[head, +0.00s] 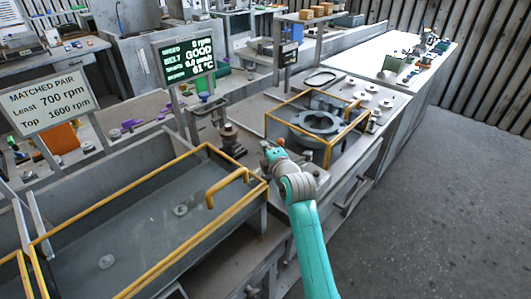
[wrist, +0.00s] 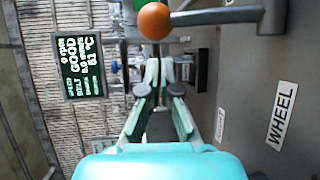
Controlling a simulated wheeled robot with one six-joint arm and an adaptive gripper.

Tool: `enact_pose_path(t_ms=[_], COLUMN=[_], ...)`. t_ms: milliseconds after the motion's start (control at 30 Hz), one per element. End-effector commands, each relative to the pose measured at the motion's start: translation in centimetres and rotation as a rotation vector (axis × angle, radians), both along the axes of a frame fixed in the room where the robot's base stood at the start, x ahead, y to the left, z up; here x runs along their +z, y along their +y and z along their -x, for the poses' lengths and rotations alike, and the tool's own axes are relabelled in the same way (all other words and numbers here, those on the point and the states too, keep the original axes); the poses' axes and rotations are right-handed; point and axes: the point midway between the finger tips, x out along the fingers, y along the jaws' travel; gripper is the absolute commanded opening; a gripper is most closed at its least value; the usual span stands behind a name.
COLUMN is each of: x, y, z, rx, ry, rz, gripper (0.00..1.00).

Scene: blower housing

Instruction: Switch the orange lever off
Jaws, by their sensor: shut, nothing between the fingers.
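The orange lever shows in the wrist view as a round orange knob (wrist: 154,21) on a grey bar (wrist: 215,16) that runs right to a mount. In the head view a small orange spot (head: 280,142) beside my gripper appears to be the same knob. My gripper (wrist: 159,75) is shut and empty, with the knob just beyond its fingertips and apart from them in the picture. In the head view my gripper (head: 270,152) is small, beside the yellow-framed blower housing (head: 318,122); the lever's bar is not clearly visible there.
A screen (head: 187,59) reads speed 0 rpm, belt GOOD, 61 °C. A plate (wrist: 282,115) reads WHEEL; a smaller label (wrist: 220,125) is hard to read. A yellow-railed guard (head: 130,210) with a handle stands left. A sign (head: 48,101) reads MATCHED PAIR. Floor (head: 440,210) is clear at right.

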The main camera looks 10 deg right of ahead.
Motion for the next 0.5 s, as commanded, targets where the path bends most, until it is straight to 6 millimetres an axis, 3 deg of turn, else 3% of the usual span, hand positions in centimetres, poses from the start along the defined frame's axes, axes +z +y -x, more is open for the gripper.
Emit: enact_pose_path(t_ms=[200,500], x=[0.3,0.4], y=[-2.3,-2.8], z=[0.4,0.5], rx=[-0.002,0.001], ry=[-0.001,0.000], rz=[0.000,-0.001], gripper=[0.00,0.00])
